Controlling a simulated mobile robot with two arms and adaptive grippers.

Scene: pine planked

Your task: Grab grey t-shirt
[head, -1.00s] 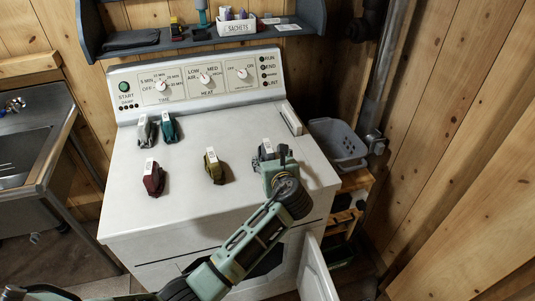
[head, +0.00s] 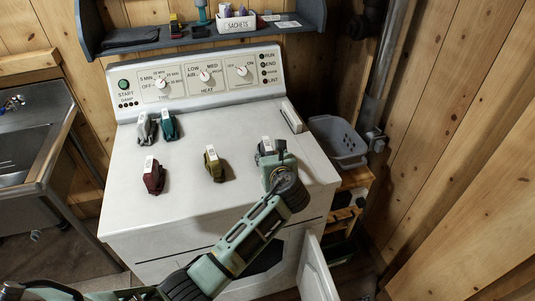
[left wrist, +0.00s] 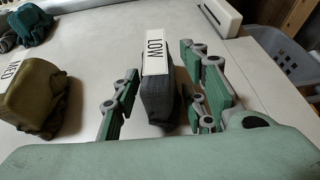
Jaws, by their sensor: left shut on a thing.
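A dark grey folded cloth bundle (head: 266,148) with a white tag stands at the right of the white dryer top (head: 225,130). In the left wrist view the grey bundle (left wrist: 157,95) sits between my fingers, and its tag reads LOW. In the head view my left gripper (head: 277,160) partly hides the bundle. A second, lighter grey bundle (head: 145,130) stands at the back left of the top. My right gripper is not in view.
A teal bundle (head: 168,127), a maroon bundle (head: 153,178) and an olive bundle (head: 213,165) stand on the dryer top, the olive one left of my gripper. A grey basket (head: 338,142) is at the right. The control panel (head: 200,80) rises behind.

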